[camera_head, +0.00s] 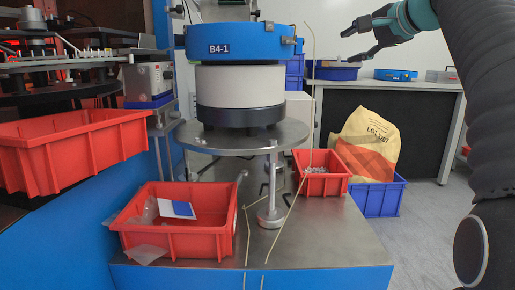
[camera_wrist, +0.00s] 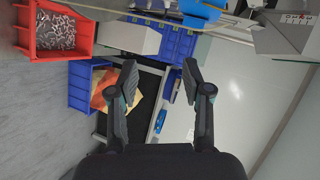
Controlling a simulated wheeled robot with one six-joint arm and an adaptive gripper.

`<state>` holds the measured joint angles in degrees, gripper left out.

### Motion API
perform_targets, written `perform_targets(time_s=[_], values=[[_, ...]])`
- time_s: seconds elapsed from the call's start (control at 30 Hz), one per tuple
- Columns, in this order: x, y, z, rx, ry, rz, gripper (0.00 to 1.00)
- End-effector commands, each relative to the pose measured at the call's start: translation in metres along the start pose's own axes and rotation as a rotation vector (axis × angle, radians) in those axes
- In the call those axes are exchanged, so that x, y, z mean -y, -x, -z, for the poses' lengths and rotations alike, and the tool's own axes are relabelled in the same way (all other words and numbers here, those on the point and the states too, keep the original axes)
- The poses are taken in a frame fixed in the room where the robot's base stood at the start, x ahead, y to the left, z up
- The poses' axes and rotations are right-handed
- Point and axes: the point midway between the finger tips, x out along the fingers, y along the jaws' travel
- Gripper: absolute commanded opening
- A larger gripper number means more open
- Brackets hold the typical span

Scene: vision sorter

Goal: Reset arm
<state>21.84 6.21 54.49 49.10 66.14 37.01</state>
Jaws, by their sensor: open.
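My gripper (camera_head: 364,40) is at the upper right of the head view, its fingers pointing left and spread apart. It is empty, and nothing lies between the fingertips. In the wrist view my gripper (camera_wrist: 159,76) shows both dark fingers apart, with the floor and workbench beyond them. My dark, ribbed arm comes down the right edge of the head view.
A red bin (camera_head: 178,246) with bags and a card sits on the blue-sided bench, left of a round metal stand. A smaller red bin (camera_head: 322,186) holds small parts. A blue crate (camera_head: 386,200) with a yellow sack (camera_head: 368,142) stands behind. Floor at right is clear.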

Motion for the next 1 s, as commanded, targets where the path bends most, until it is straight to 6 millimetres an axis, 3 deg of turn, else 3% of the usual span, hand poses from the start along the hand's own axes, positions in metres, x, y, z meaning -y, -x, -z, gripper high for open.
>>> perform_targets(time_s=[0.23,0.43,0.67,1.0], values=[[-0.073,-0.020,0.015,-0.038,0.099,-0.157,0.49],[-0.160,-0.025,-0.005,-0.026,0.252,-0.350,0.49],[-0.266,-0.007,-0.065,0.063,0.481,-0.571,0.49],[-0.416,0.054,-0.178,0.271,0.823,-0.799,0.49]])
